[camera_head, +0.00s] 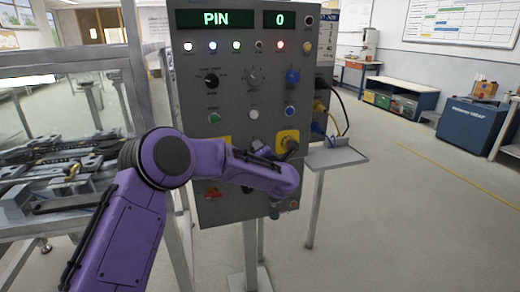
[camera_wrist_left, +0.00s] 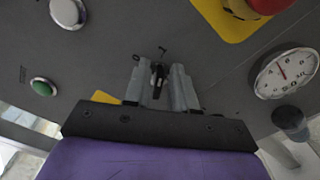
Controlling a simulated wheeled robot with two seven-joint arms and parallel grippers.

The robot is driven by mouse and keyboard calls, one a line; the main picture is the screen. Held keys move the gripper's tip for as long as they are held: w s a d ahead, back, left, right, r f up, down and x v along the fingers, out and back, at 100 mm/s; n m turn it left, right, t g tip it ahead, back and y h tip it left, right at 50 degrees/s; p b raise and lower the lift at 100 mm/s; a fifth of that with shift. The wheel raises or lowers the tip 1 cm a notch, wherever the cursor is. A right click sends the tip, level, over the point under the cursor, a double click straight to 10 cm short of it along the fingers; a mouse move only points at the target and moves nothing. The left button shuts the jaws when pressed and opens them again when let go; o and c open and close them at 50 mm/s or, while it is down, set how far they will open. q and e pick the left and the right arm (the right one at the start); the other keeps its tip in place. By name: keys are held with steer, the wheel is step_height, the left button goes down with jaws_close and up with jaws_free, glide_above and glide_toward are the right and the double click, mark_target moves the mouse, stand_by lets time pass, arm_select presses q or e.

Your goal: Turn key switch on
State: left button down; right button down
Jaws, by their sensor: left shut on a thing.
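The key switch is on a grey control panel (camera_head: 232,65) in the head view, where my left arm covers that area. In the left wrist view a small dark key (camera_wrist_left: 157,76) stands out from the panel face between my left gripper's fingers (camera_wrist_left: 160,86). The left gripper is shut on this key. In the head view the left gripper (camera_head: 262,152) is at the panel's lower middle, partly hidden by my purple wrist. The key's turned angle is too small to tell. My right gripper is not in view.
A red button (camera_wrist_left: 246,8) on a yellow plate and a round gauge (camera_wrist_left: 287,73) sit close to the gripper. A green button (camera_wrist_left: 43,87) is at left. A small shelf (camera_head: 337,157) juts out right of the panel. Open floor lies further right.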

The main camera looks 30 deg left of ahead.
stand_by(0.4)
arm_select(q)
steer(key=c, duration=1.2)
jaws_free()
steer(key=shift+d, duration=0.1)
steer(key=b+v, duration=0.2)
steer(key=v, duration=0.8)
steer(key=shift+s+d, duration=0.15)
steer(key=shift+s, duration=0.05)
